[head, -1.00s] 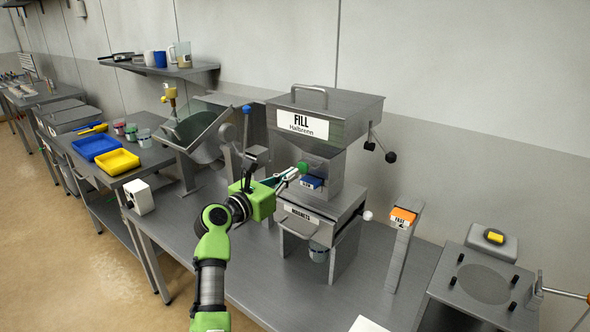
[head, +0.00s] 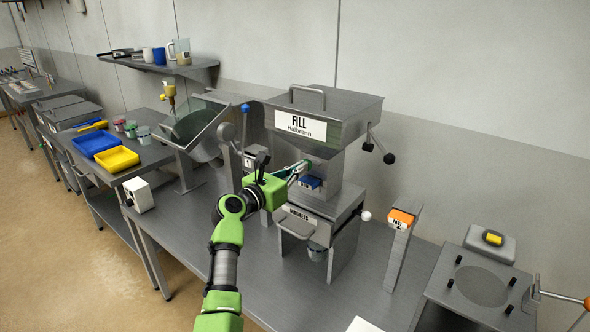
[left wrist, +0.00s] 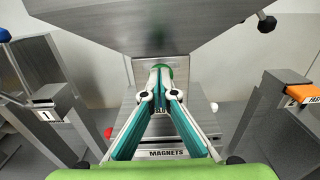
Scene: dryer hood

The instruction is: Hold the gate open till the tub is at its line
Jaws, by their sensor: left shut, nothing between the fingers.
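The filler (head: 340,112), labelled FILL Halbrenn, stands on the steel bench with a narrow chute below its hopper. A round green part (left wrist: 165,70) is on the chute front, mostly hidden behind my fingers. A blue block (head: 309,182) sits just below it. A small tub (head: 317,253) stands under the MAGNETS box (head: 297,227), partly hidden; its fill level and line are not readable. My left gripper (head: 303,166) is shut and empty, fingertips at the green part; I cannot tell whether they touch. My right gripper is not in view.
A post with an orange FAST block (head: 401,217) stands right of the filler. A black-knobbed lever (head: 388,156) juts from the hopper's right side. A post marked 1 (left wrist: 45,115) is on the left. Blue (head: 95,143) and yellow trays (head: 117,159) lie on the left bench.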

